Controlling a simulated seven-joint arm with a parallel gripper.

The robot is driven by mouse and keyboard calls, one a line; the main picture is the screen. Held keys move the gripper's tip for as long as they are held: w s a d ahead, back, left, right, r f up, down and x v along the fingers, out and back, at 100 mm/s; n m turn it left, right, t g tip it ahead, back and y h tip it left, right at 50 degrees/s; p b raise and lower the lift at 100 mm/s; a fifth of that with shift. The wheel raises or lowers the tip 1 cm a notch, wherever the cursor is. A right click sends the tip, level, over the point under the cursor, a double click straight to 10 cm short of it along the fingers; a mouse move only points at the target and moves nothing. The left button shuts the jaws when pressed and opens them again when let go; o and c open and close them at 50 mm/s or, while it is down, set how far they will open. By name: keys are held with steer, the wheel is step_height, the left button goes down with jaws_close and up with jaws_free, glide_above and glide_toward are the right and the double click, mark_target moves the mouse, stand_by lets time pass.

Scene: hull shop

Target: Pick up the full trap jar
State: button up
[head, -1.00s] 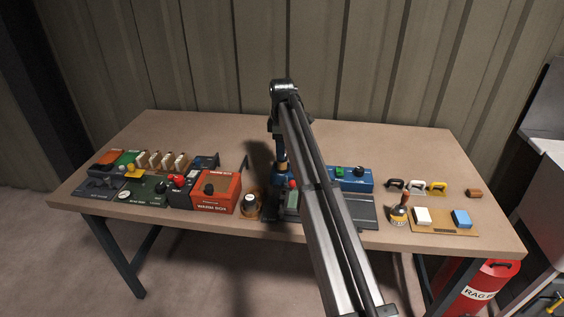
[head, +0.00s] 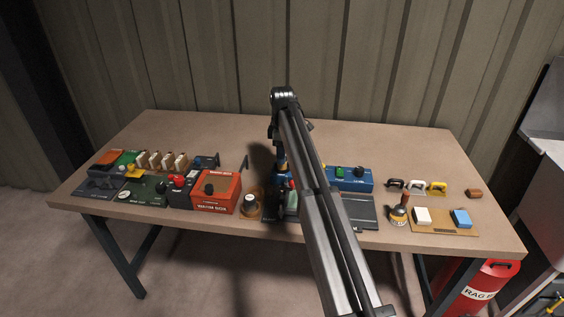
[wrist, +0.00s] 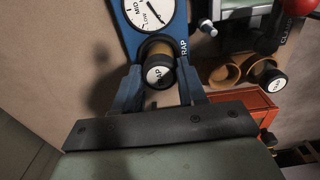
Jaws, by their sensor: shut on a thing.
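A trap jar (wrist: 159,74) with an amber body and a dark cap with a white label reading TRAP sits between the fingers of my gripper (wrist: 161,88) in the wrist view. My gripper is shut on it. The jar is at the blue gauge unit (wrist: 124,28), which has a white dial and the word TRAP beside the jar. I cannot tell whether the jar is still seated there. My arm hides much of the gauge unit there.
An orange-red box (head: 215,191) stands left of the second jar. A blue box (head: 352,179) stands right of my arm. A brush-like tool (head: 399,211) and a tan tray (head: 443,230) are further right. The back of the table (head: 220,128) is clear.

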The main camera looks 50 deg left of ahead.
steer(key=shift+c, duration=0.8)
steer(key=shift+r, duration=3.5)
